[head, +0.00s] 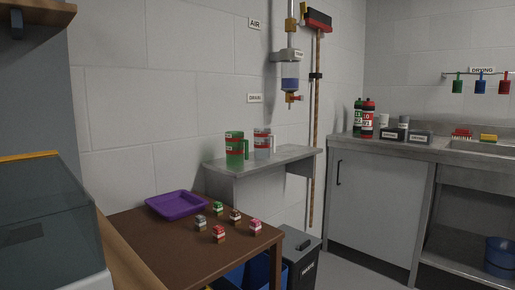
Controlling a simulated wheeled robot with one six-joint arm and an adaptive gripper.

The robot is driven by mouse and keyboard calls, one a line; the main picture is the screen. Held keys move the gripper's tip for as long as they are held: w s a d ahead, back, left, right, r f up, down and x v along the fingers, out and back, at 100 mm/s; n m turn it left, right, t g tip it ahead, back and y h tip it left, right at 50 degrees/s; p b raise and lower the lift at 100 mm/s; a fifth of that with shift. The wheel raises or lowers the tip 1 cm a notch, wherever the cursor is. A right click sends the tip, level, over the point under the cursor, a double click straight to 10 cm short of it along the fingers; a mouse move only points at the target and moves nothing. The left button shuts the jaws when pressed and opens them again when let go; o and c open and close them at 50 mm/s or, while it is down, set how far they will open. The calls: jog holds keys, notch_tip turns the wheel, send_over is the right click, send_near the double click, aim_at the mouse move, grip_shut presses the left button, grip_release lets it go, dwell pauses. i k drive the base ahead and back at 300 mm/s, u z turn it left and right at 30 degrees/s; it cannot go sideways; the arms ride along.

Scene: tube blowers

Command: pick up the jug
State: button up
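Two jugs stand upright side by side on a small grey wall shelf (225,163) in the head view. The left one is a green jug (235,155) with a red band and a handle on its right side. The other is a clear, greyish jug (262,150) with a red band and a handle on its right; it stands just behind and to the right of the green one. Labels on both are too small to read. My gripper is not in view.
A brown table (155,235) in front holds a purple tray (176,204) and several small coloured items. A dark bin (300,250) stands right of it. A counter (400,150) with bottles is at right.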

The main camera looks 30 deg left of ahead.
aim_at(235, 141)
jog(key=u, duration=0.45)
jog(key=i, duration=0.85)
jog(key=u, duration=0.75)
